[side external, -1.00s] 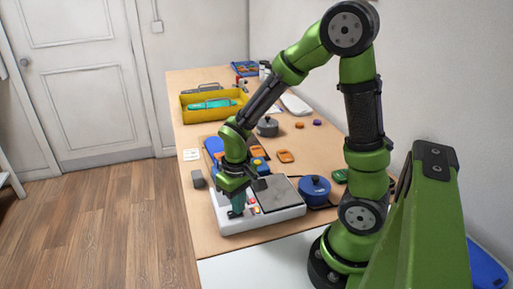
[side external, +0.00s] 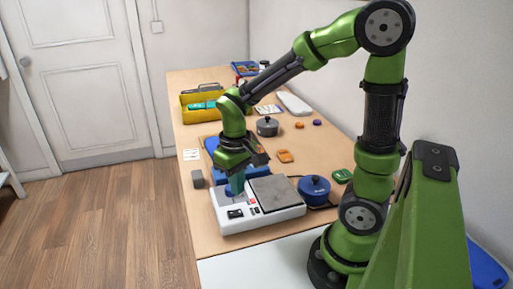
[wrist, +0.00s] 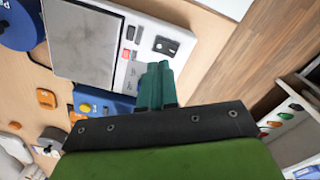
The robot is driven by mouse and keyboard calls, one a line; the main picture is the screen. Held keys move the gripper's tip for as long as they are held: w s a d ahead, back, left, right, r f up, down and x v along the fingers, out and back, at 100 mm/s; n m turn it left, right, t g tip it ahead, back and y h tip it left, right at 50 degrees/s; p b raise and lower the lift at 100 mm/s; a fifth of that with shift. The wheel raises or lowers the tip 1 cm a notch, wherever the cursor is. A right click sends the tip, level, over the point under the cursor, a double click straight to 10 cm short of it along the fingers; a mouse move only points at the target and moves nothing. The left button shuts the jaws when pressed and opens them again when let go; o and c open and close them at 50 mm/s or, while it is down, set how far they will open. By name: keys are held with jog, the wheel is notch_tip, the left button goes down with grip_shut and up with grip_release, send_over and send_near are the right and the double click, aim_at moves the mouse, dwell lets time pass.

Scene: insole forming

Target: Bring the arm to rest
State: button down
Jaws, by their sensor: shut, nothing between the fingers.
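My gripper (side external: 236,184) has teal fingers. They are shut with nothing between them, and they point down just above the left part of the white hot plate device (side external: 275,222). In the wrist view my gripper (wrist: 158,68) shows its fingers together beside the device's red and black controls (wrist: 128,44). The device's grey plate (side external: 275,193) is bare. My fingertips look apart from the device, though the exact gap is hard to judge.
A blue pot (side external: 314,189) stands right of the device. A blue item (side external: 211,145), partly hidden, and a grey block (side external: 197,179) are near the left edge. A grey pot (side external: 267,127), an orange piece (side external: 285,156) and a yellow toolbox (side external: 193,113) lie farther back.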

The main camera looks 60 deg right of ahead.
jog(key=shift+r, duration=0.3)
jog(key=s+a+r+t+y, duration=0.1)
jog(key=s+a+r+t, duration=0.1)
jog(key=r, duration=0.4)
jog(key=s+a+r+m+t+y, duration=0.1)
jog(key=s+a+r+t, duration=0.2)
jog(key=r+t, duration=0.2)
jog(key=shift+r, duration=0.4)
dwell(0.4)
